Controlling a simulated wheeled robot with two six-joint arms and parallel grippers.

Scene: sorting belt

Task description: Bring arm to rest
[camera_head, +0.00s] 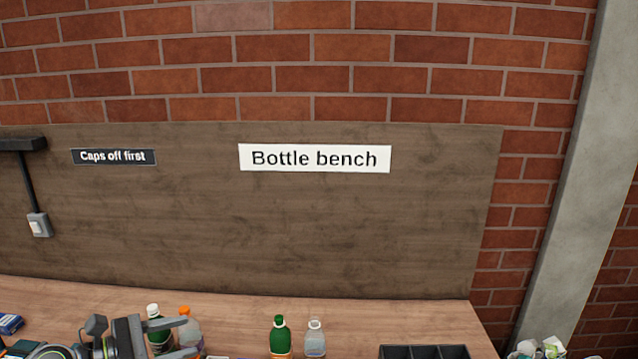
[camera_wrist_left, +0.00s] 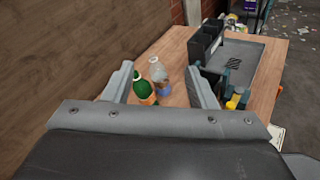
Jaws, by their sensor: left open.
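My left gripper (camera_head: 188,337) comes in at the lower left of the head view, its two fingers apart and pointing right. Behind the fingers stand a green bottle with a white cap (camera_head: 153,310) and a clear bottle with an orange cap (camera_head: 186,313). In the left wrist view the open fingers (camera_wrist_left: 160,70) frame a green bottle (camera_wrist_left: 144,86) and a clear bottle (camera_wrist_left: 158,70), with nothing visibly gripped. These look like the green bottle (camera_head: 279,335) and clear bottle (camera_head: 315,339) right of the gripper in the head view. My right gripper is not seen.
A black divided crate (camera_head: 425,351) sits at the bench's right front, cut by the frame. The wrist view shows a grey tray (camera_wrist_left: 255,68) and small yellow-topped items (camera_wrist_left: 238,98). A backboard (camera_head: 300,240) rises behind the bench. Bench surface (camera_head: 400,312) behind the crate is bare.

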